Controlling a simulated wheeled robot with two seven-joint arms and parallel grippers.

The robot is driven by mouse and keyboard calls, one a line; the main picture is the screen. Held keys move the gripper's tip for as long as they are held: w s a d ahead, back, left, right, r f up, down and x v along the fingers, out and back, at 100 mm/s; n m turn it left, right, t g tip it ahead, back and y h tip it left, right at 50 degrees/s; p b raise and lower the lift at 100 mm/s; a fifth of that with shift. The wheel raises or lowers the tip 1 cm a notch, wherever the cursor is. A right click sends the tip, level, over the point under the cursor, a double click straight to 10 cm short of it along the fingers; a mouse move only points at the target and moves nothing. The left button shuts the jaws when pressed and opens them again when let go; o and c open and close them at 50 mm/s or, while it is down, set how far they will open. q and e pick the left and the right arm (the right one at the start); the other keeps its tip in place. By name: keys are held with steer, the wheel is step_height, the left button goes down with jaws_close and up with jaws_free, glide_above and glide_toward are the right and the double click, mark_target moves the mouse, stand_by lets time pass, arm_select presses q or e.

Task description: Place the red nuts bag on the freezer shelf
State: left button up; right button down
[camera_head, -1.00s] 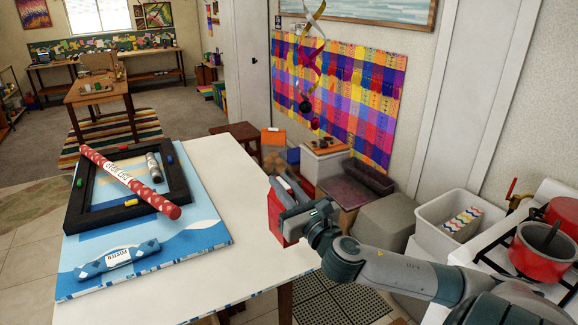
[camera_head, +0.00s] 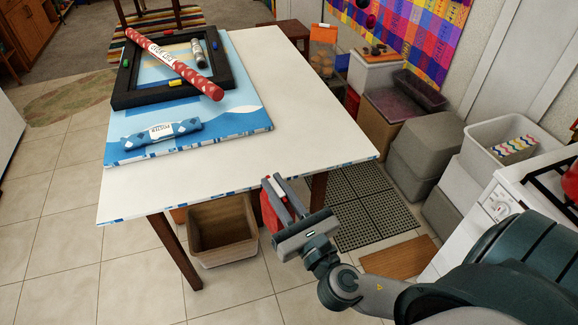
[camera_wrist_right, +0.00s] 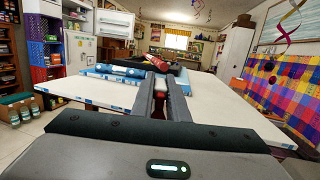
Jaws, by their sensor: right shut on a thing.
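The red bag (camera_head: 271,213) is in my right gripper (camera_head: 279,188), beside the near right edge of the white table. The gripper is shut on it, and the fingers hide part of the bag. In the right wrist view, a bit of red (camera_wrist_right: 160,84) shows between the two fingers. The lettering on the bag cannot be read. A white fridge-like cabinet (camera_wrist_right: 81,47) stands at the far left in the right wrist view; I cannot tell whether it is the freezer, and no freezer shelf shows clearly. My left gripper is not in view.
The white table (camera_head: 270,90) holds a blue poster, a black frame (camera_head: 125,82), a red patterned tube (camera_head: 175,64) and a blue roll (camera_head: 160,133). Below stands a brown bin (camera_head: 222,232). Boxes and a grey crate (camera_head: 478,150) line the right wall. Tiled floor is free at left.

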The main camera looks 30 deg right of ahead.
mark_target(270, 211)
steer(key=a+f+b, duration=0.1)
steer(key=s+f+b, duration=0.1)
steer(key=a+f+b, duration=0.1)
steer(key=f, duration=0.1)
steer(key=shift+s+a+f, duration=0.1)
steer(key=shift+s+a, duration=0.15)
steer(key=shift+a, duration=0.1)
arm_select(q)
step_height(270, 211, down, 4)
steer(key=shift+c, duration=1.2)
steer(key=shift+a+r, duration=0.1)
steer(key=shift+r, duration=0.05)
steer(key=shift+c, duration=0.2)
